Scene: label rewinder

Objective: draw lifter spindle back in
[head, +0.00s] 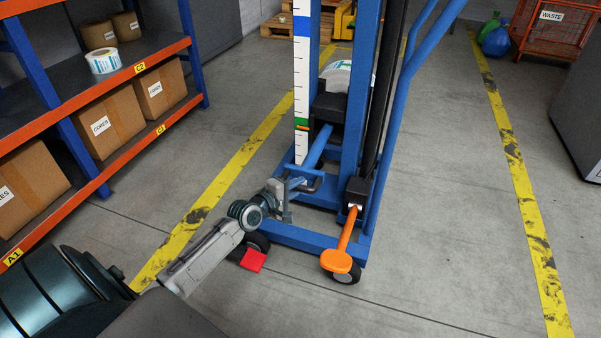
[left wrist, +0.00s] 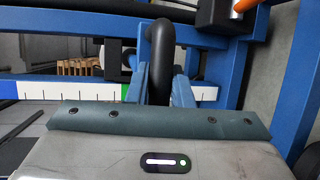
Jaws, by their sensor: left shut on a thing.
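The lifter (head: 360,60) is a blue upright frame on small wheels, with a white scale strip (head: 301,60) on its mast. A black carriage block (head: 328,107) sits low on it, with a white roll (head: 338,72) behind. I cannot make out the spindle itself; the mast and block cover that area. My left gripper (head: 290,188) is at the lifter's lower front, shut on a dark handle (head: 312,184). In the left wrist view, the handle (left wrist: 160,50) stands as a black curved bar between the fingers (left wrist: 160,90). My right gripper is not in view.
An orange pedal (head: 337,261) and a red pedal (head: 253,260) stick out at the lifter's base. A shelf (head: 120,75) with boxes and rolls is at left. Yellow floor lines (head: 510,150) run on both sides. A waste cage (head: 552,28) stands at back right; floor between is clear.

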